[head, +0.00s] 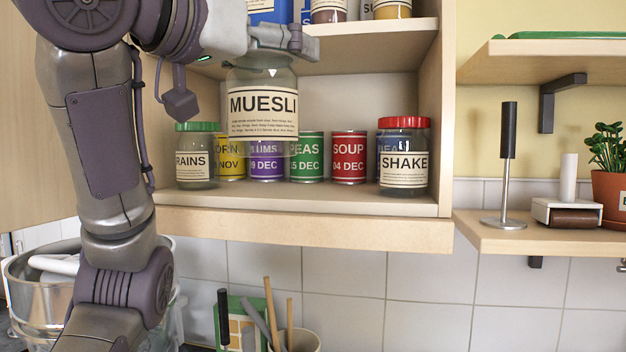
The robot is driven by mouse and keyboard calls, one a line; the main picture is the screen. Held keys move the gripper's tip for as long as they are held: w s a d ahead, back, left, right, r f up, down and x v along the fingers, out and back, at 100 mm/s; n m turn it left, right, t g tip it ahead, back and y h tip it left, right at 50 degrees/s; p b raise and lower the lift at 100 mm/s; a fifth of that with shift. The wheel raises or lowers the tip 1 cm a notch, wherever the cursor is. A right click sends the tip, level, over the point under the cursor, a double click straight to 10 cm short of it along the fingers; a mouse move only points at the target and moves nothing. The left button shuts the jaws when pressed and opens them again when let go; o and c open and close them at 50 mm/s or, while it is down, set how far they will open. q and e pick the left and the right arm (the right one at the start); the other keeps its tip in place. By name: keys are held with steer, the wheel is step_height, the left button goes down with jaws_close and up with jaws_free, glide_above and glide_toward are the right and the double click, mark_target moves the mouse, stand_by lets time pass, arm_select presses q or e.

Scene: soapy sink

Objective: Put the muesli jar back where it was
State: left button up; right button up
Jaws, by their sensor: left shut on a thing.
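The muesli jar (263,108) is a clear jar with a large cream label, upright in front of the open cupboard. My left gripper (283,42) is shut on its top from above and hides its lid. The jar overlaps the lower shelf (330,200) in view, with its base above the shelf's front edge; whether it touches anything behind I cannot tell. A jar with a green lid (196,160) stands to its left, and a jar marked SHAKE with a red lid (403,157) stands to its right. My right gripper is not in view.
Behind the muesli jar stand several cans, including a green PEAS can (306,160) and a red SOUP can (348,158). The upper shelf (370,40) holds more jars. A side shelf (540,235) is at right.

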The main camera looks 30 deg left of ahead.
arm_select(q)
steer(key=shift+w+a+r, duration=0.1)
steer(key=shift+w+r, duration=0.2)
steer(key=shift+w, duration=0.05)
steer(key=w+a+p, duration=0.4)
steer(key=w+p, duration=0.3)
steer(key=w, duration=1)
step_height(320, 180, down, 7)
steer(key=shift+a+p, duration=0.25)
steer(key=shift+p, duration=0.2)
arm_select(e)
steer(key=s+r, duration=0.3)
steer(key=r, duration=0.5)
arm_select(q)
steer(key=shift+s+f, duration=0.1)
